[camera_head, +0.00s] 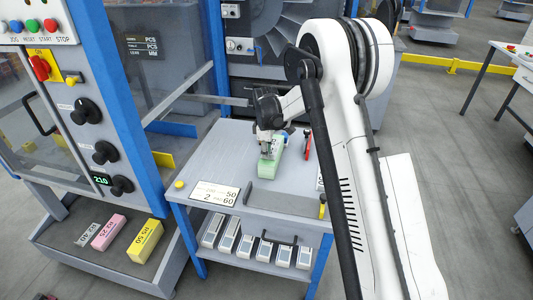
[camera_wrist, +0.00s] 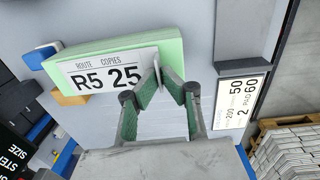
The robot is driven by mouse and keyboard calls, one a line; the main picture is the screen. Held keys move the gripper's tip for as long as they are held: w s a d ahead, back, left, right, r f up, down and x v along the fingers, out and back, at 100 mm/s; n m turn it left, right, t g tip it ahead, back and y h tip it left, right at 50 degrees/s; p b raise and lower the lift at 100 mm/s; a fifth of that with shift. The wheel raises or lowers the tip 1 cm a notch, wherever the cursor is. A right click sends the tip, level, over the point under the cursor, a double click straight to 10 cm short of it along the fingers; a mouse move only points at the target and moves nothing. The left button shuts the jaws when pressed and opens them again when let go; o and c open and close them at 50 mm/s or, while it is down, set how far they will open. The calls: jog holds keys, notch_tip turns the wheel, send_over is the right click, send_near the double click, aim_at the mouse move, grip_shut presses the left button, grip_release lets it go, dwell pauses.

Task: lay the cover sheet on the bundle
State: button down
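A pale green block (camera_wrist: 170,48) lies on the grey cart top. A white panel (camera_wrist: 105,70) printed "ROUTE COPIES R5 25" shows along its near side in the wrist view. I cannot tell whether this panel is a loose sheet or a face of the block. The block also shows in the head view (camera_head: 267,172), under my gripper (camera_head: 268,143). In the wrist view the two green-padded fingers (camera_wrist: 161,75) come close together at the panel's right end. I cannot pick out a separate bundle.
The cart top (camera_head: 225,150) bears a number plate (camera_head: 215,193) at its front left and a red item (camera_head: 307,145) to the right of the block. The machine with knobs (camera_head: 105,152) stands close on the left. Several labelled boxes (camera_head: 145,240) sit low beneath it.

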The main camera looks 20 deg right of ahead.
jog(key=c, duration=1.9)
grip_release()
jog(key=shift+r, duration=0.1)
jog(key=s+r+m, duration=0.1)
jog(key=s+r, duration=0.2)
jog(key=r, duration=0.4)
jog(key=s+r+m+t, duration=0.1)
jog(key=s+r, duration=0.2)
jog(key=r, duration=0.4)
jog(key=s+r+m, duration=0.1)
jog(key=s+r, duration=0.2)
jog(key=r, duration=0.4)
jog(key=s+a+r+m+t, duration=0.1)
jog(key=s+r+m+t, duration=0.15)
jog(key=s, duration=0.85)
jog(key=s+r+m+t, duration=0.1)
jog(key=s+r+m, duration=0.25)
jog(key=s, duration=0.75)
jog(key=shift+s+a+f+m+t, duration=0.1)
jog(key=shift+s+f+m+t, duration=0.4)
jog(key=shift+s, duration=1.4)
jog(key=shift+s+d+f+m+t, duration=0.15)
jog(key=shift+s+f+m, duration=0.6)
jog(key=shift+s, duration=1.2)
jog(key=shift+s+a+f+m+t, duration=0.15)
jog(key=shift+s+f+m+t, duration=0.45)
jog(key=shift+s, duration=1.3)
